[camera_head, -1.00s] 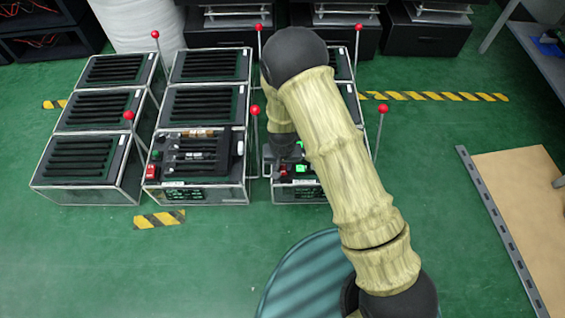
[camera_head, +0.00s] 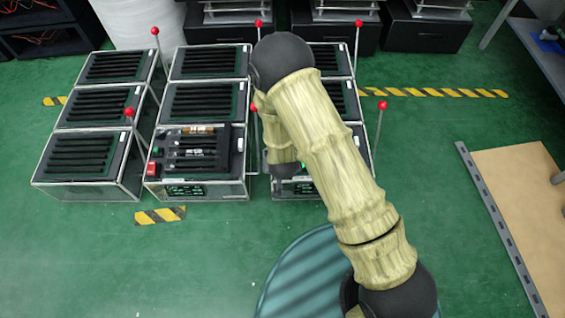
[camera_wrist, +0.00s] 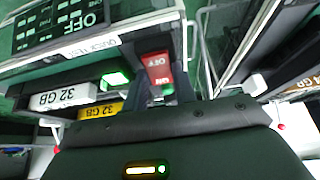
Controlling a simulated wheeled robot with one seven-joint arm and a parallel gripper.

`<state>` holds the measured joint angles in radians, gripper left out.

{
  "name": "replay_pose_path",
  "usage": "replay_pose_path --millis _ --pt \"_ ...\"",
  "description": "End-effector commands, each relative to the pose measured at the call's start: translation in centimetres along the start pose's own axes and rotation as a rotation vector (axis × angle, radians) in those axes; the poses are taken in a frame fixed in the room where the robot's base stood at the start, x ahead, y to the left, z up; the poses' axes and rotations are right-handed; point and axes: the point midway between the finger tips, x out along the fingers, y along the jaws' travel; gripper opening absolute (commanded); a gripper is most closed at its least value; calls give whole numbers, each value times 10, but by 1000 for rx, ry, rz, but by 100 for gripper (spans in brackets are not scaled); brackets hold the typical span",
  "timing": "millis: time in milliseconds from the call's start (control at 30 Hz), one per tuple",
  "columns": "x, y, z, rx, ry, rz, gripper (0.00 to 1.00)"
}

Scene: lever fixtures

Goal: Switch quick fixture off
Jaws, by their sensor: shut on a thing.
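The quick fixture is the front box (camera_head: 295,189) of the right column in the head view, mostly hidden behind my arm. The wrist view shows its panel upside down, with a white label (camera_wrist: 95,46) that seems to read quick test and a dark display (camera_wrist: 60,25) with the word OFF. Its red switch (camera_wrist: 158,69), marked OFF and ON, is at the tips of my gripper (camera_wrist: 172,92). My gripper is shut on the switch, though its fingers are partly hidden. A green light (camera_wrist: 115,79) glows beside the switch.
Similar boxes stand in the middle (camera_head: 205,190) and left (camera_head: 88,168) columns. Thin levers with red knobs (camera_head: 382,105) rise between and beside them. Memory modules marked 32 GB (camera_wrist: 62,96) sit close to my gripper.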

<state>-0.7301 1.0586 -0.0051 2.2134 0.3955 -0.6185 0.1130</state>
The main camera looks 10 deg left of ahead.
Motion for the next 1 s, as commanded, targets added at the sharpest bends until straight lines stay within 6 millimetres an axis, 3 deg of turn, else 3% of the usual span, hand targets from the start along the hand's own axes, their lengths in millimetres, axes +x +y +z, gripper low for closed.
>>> replay_pose_path --millis 333,367,433,467,767,1000 --pt "0 0 1 -1 0 0 4" --pt "0 0 1 -1 0 0 33" --pt "0 0 1 -1 0 0 47" --pt "0 0 1 -1 0 0 49" --pt "-2 0 0 0 1 0 49" --pt "-28 0 -2 -1 1 0 49"
